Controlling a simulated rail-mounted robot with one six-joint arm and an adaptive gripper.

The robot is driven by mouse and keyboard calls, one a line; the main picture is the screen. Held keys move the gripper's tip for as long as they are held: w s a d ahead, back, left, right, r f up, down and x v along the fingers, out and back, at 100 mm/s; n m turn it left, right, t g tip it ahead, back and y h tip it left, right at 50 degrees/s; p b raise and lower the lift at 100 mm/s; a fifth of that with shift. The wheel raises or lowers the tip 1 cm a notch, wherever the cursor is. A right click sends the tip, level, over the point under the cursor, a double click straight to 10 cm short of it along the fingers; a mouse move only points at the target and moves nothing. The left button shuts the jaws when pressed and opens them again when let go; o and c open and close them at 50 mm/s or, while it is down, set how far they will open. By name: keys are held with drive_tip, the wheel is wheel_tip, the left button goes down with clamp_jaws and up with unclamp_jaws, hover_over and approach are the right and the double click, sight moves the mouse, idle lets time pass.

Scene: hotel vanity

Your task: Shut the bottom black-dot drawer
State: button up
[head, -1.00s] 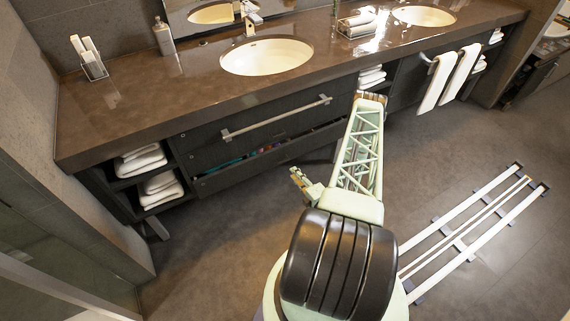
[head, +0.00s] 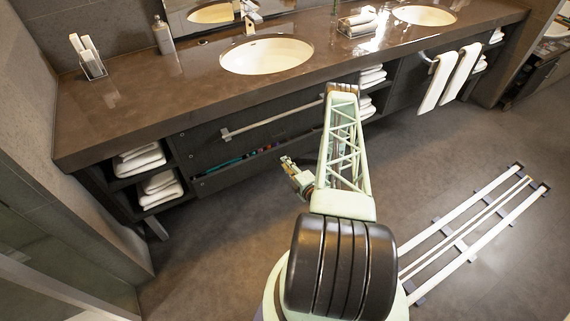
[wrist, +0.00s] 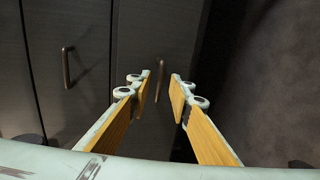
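The bottom drawer (head: 225,177) is under the vanity counter, below an upper drawer (head: 205,148) with a long bar handle. It stands partly open, and coloured items show inside along its top edge. Small dots show on the drawer fronts, but their colour and meaning are too small to tell. My gripper (head: 287,162) is in front of the bottom drawer, apparently clear of it. In the wrist view my gripper (wrist: 161,77) is open and empty, its fingers apart. It faces dark panels with a handle (wrist: 159,80) seen beyond the fingertips; I cannot tell which panel this is.
Open shelves with folded towels (head: 160,188) are left of the drawers. White towels (head: 437,80) hang from a rail to the right. Another handle (wrist: 67,67) shows in the wrist view. White floor rails (head: 470,225) lie at the right. The floor before the drawers is clear.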

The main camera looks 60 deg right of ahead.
drive_tip(key=shift+w+d+f, duration=0.1)
drive_tip(key=shift+w+d, duration=0.15)
drive_tip(key=shift+w, duration=0.25)
drive_tip(key=shift+c, duration=0.5)
clamp_jaws()
